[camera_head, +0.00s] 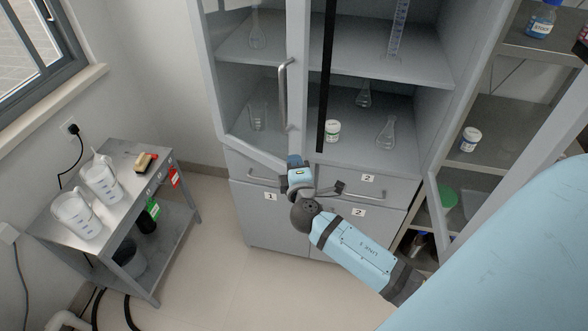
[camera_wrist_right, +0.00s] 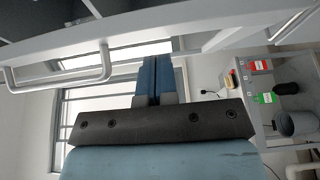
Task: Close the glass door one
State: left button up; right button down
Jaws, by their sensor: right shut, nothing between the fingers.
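The left glass door (camera_head: 297,60) of the cabinet, above the drawer labelled 1, stands partly open with its free edge out from the cabinet front. Its long metal handle (camera_head: 284,95) is on that edge; a handle also shows in the right wrist view (camera_wrist_right: 62,80). My right gripper (camera_head: 294,162) is at the lower free corner of this door, its fingers (camera_wrist_right: 160,78) together and empty. I cannot tell whether it touches the door. My left gripper is not in view.
Glass flasks (camera_head: 386,133) and a white jar (camera_head: 332,131) stand on the cabinet shelves. Another door (camera_head: 440,217) is open at the right. A metal side table (camera_head: 122,199) with beakers stands at the left, with clear floor (camera_head: 215,250) between it and the cabinet.

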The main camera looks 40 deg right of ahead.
jog(key=shift+w+d, duration=0.15)
jog(key=shift+d, duration=0.45)
jog(key=shift+w+d, duration=0.15)
jog(key=shift+d, duration=0.45)
jog(key=w+d+b, duration=0.2)
jog(key=w+d, duration=0.4)
jog(key=d, duration=0.7)
jog(key=shift+d+r, duration=0.2)
jog(key=shift+d, duration=0.15)
jog(key=shift+w, duration=0.1)
